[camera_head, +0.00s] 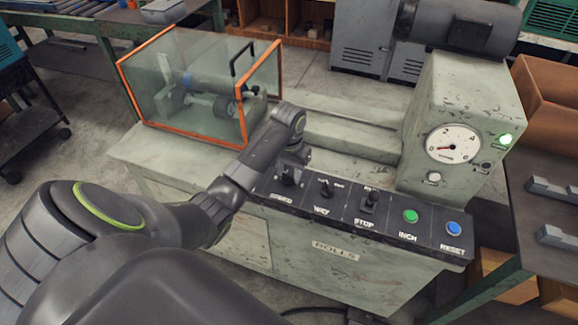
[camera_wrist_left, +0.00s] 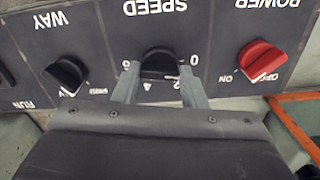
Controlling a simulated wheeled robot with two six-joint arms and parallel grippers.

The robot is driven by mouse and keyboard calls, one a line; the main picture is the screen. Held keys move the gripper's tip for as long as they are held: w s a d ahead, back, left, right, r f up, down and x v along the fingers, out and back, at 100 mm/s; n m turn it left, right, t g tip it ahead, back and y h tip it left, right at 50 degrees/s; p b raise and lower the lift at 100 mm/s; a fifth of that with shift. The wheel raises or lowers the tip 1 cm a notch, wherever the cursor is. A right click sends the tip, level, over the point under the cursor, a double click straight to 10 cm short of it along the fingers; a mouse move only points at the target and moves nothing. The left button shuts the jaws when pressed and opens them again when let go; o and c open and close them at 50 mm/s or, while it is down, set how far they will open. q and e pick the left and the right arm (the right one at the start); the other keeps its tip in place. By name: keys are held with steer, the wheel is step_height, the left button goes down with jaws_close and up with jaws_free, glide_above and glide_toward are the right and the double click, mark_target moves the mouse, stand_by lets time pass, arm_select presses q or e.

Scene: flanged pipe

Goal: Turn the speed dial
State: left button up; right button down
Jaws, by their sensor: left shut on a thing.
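The black speed dial (camera_wrist_left: 160,62) sits under the SPEED label on the dark control panel (camera_wrist_left: 110,50), upside down in the left wrist view. My left gripper (camera_wrist_left: 160,75) is shut on the dial, one finger on each side of it. In the head view, my left gripper (camera_head: 290,172) reaches down to the panel's left part and partly hides the dial. Numbers on the dial's scale are partly covered by the fingers. My right gripper is not in view.
Beside the dial are the black WAY knob (camera_wrist_left: 66,72) and the red POWER knob (camera_wrist_left: 262,60). Further right are the STOP switch (camera_head: 369,200), green INCH button (camera_head: 410,216) and blue RESET button (camera_head: 453,229). A gauge (camera_head: 453,144) and lit green lamp (camera_head: 505,139) are on the housing. An orange-framed guard (camera_head: 185,125) stands behind my arm.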

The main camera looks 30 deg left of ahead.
arm_select(q)
steer(key=m+p, duration=0.4)
steer(key=p, duration=0.1)
steer(key=shift+r+m, duration=0.25)
steer(key=shift+m, duration=0.05)
steer(key=m+p, duration=0.2)
steer(key=m, duration=0.1)
steer(key=shift+f, duration=0.15)
steer(key=shift+f+m+p, duration=0.1)
steer(key=shift+m+p, duration=0.6)
steer(key=shift+m, duration=0.4)
steer(key=o, duration=1)
